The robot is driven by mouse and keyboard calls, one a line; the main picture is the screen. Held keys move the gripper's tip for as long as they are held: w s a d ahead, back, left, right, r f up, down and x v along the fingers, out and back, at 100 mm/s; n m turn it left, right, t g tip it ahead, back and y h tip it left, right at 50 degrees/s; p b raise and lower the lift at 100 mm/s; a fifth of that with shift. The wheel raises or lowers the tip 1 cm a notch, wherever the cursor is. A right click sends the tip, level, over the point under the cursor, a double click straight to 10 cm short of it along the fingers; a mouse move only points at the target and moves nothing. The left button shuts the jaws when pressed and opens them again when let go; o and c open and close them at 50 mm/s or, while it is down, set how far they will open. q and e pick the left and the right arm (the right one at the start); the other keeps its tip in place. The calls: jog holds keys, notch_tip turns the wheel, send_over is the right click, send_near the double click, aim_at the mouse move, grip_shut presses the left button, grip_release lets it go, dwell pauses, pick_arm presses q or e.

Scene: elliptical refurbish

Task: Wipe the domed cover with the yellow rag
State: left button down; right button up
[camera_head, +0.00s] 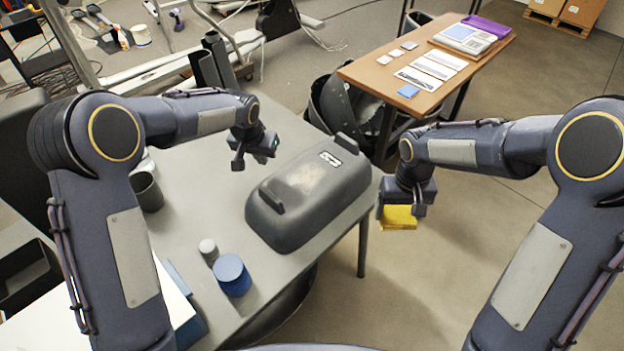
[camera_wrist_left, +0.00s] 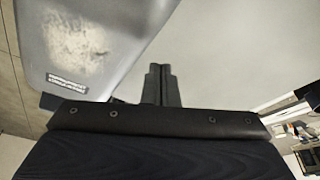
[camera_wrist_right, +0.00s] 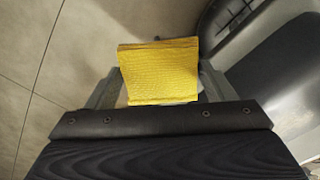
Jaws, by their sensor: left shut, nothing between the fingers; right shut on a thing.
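The domed cover (camera_head: 310,192) is a dark grey rounded shell on the grey table, with a ridge at each end and a small label. A pale, dusty patch shows on its top in the left wrist view (camera_wrist_left: 90,45). The yellow rag (camera_head: 398,217) is held in my right gripper (camera_head: 402,208), to the right of the cover and apart from it, past the table edge. The rag fills the fingers in the right wrist view (camera_wrist_right: 160,72). My left gripper (camera_head: 250,163) is shut and empty, above the table behind and left of the cover.
A blue round container (camera_head: 232,275) and a small grey-white cylinder (camera_head: 208,250) stand left of the cover. A dark cup (camera_head: 147,190) stands farther left. A wooden table (camera_head: 425,62) with cards and a purple tray is behind. Open floor lies at right.

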jog(key=shift+r, duration=0.45)
pick_arm(q)
jog(key=shift+r, duration=0.55)
